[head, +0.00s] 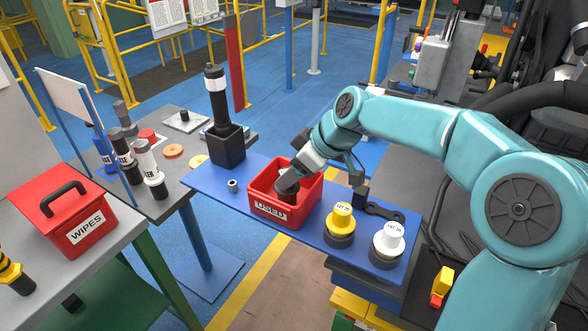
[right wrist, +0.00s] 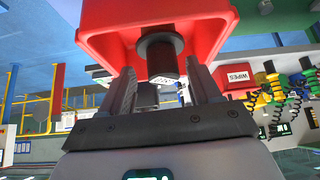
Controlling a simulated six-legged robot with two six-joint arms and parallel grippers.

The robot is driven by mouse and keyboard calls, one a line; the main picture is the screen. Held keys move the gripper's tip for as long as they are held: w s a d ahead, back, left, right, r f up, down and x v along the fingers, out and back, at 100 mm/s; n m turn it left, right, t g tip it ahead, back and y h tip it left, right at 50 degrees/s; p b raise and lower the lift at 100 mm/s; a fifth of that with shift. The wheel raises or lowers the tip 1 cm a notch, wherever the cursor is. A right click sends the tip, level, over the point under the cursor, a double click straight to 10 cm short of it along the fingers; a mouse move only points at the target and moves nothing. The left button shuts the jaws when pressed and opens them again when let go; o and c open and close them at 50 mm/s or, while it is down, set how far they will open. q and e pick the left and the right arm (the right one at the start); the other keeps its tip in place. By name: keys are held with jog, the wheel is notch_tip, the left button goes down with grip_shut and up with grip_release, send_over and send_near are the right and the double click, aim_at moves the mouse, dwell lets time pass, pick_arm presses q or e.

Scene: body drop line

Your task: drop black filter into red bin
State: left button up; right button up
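The red bin (head: 268,208), labelled "USED", stands on the blue table. The black filter (head: 286,186) is inside the bin's opening, below my right gripper (head: 296,170). In the right wrist view the black filter (right wrist: 161,58) shows in front of the red bin wall (right wrist: 105,25), with a pale marking on its near end. My right gripper's two fingers (right wrist: 163,85) stand apart, with narrow gaps between them and the filter body. Whether the filter rests on the bin floor is hidden. My left gripper is not in view.
On the blue table (head: 215,190) are a yellow-capped canister (head: 341,216), a white-capped canister (head: 389,238), a wrench (head: 384,210), a small metal nut (head: 232,186) and a black holder with a tall filter (head: 217,95). A red WIPES box (head: 75,215) stands at the left.

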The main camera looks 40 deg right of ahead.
jog(key=shift+w, duration=0.1)
jog(key=shift+s+r, duration=0.2)
jog(key=shift+s, duration=0.05)
jog(key=shift+r+p, duration=0.35)
jog(key=shift+p, duration=0.1)
jog(key=shift+w+r+p, duration=0.15)
jog(key=shift+r+p, duration=0.35)
jog(key=shift+p, duration=0.15)
jog(key=v, duration=1.1)
jog(key=shift+s, duration=0.4)
jog(key=shift+w+d, duration=0.1)
jog(key=shift+d, duration=0.05)
